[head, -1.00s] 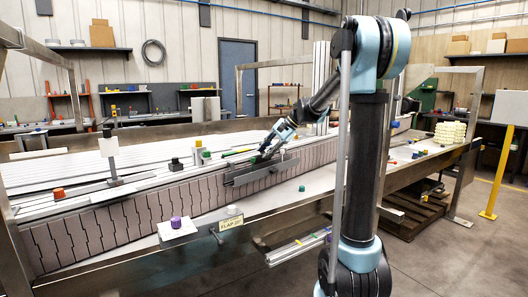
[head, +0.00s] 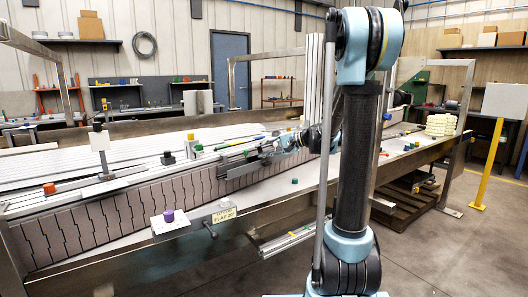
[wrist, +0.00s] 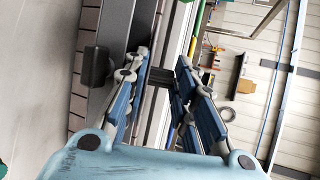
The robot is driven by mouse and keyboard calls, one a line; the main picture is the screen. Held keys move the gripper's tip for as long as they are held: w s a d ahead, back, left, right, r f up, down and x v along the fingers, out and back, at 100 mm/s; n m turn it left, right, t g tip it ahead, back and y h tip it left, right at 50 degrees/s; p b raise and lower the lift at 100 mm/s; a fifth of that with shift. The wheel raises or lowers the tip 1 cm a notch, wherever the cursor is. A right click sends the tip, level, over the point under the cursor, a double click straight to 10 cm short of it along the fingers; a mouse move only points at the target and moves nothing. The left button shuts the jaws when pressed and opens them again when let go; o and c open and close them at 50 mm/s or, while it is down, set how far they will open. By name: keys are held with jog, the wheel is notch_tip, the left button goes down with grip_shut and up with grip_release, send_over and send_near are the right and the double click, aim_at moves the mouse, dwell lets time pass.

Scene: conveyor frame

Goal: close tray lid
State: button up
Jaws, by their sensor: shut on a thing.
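A long dark grey metal piece, which looks like the tray lid (head: 238,169), sits along the near edge of the conveyor in the head view. In the wrist view a dark grey strip (wrist: 115,40) with a dark block runs beside my left finger. My gripper (head: 268,154) is at the right end of that metal piece, low against the conveyor edge. In the wrist view my gripper (wrist: 161,74) has its two blue fingers on either side of a small dark block, which looks like part of the lid. The exact contact is partly hidden by the fingers.
A white plate with a purple knob (head: 168,216) and a grey box labelled like a flap control (head: 209,213) stand in front of the conveyor. Small coloured caps, a green one (head: 294,181) among them, lie along it. A yellow post (head: 488,165) stands at right.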

dwell(0.3)
jog(key=o, duration=0.8)
jog(key=v, duration=1.1)
jog(key=shift+s+d+r, duration=0.1)
jog(key=shift+d, duration=0.3)
jog(key=shift+o, duration=0.3)
